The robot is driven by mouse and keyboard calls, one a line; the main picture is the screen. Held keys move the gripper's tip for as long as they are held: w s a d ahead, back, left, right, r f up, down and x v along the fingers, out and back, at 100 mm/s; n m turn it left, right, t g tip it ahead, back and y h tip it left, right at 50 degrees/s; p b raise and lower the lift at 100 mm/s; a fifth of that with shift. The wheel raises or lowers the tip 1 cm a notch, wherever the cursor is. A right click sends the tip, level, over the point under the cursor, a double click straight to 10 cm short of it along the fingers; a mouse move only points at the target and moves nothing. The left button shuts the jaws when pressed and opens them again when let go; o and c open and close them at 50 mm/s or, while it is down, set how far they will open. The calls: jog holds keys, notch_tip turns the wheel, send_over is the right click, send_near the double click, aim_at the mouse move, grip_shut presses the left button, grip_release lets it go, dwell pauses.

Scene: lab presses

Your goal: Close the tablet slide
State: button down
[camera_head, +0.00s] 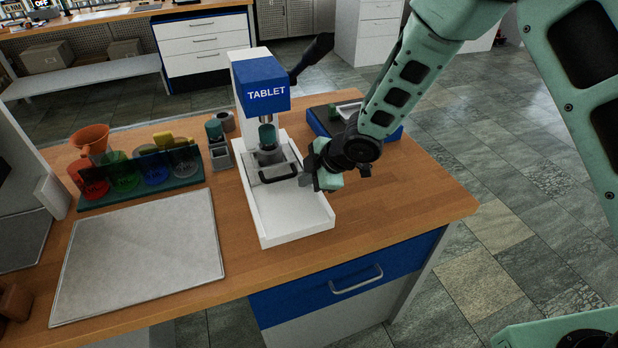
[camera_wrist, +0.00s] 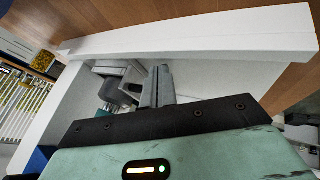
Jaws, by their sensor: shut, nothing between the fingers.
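The tablet press has a blue head marked TABLET (camera_head: 265,92) above a long white base (camera_head: 293,212) with raised side walls. The grey tablet slide (camera_head: 258,170) sits in the rear part of the base, under and just in front of the head. Its dark bar handle (camera_head: 278,178) faces the front. My gripper (camera_head: 308,178) is shut and empty, at the right wall of the base, close to the handle's right end. I cannot tell whether they touch. In the wrist view the shut fingers (camera_wrist: 158,88) point in over the white base, beside grey slide parts (camera_wrist: 118,88).
Left of the press stand a small grey holder (camera_head: 220,157) and a green rack (camera_head: 140,185) with coloured flasks and an orange funnel. A pale grey mat (camera_head: 140,255) lies front left. A blue tray (camera_head: 320,121) stands behind my gripper. The right front of the table is clear.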

jog(key=s+d+r+m+h, duration=0.2)
jog(key=s+d+r+m, duration=0.15)
jog(key=s+r, duration=0.35)
jog(key=s+d+r+m+h, duration=0.2)
jog(key=s+d+r+m, duration=0.15)
jog(key=s+r, duration=0.4)
jog(key=s+d+r+m+g, duration=0.1)
jog(key=s+m+g, duration=0.1)
jog(key=s, duration=0.7)
jog(key=s+d+r+m+g+h, duration=0.1)
jog(key=s+d+r+m+g, duration=0.1)
jog(key=s, duration=0.7)
jog(key=shift+d+r+m+p, duration=0.25)
jog(key=shift+r+m+p, duration=0.1)
jog(key=shift+m, duration=0.25)
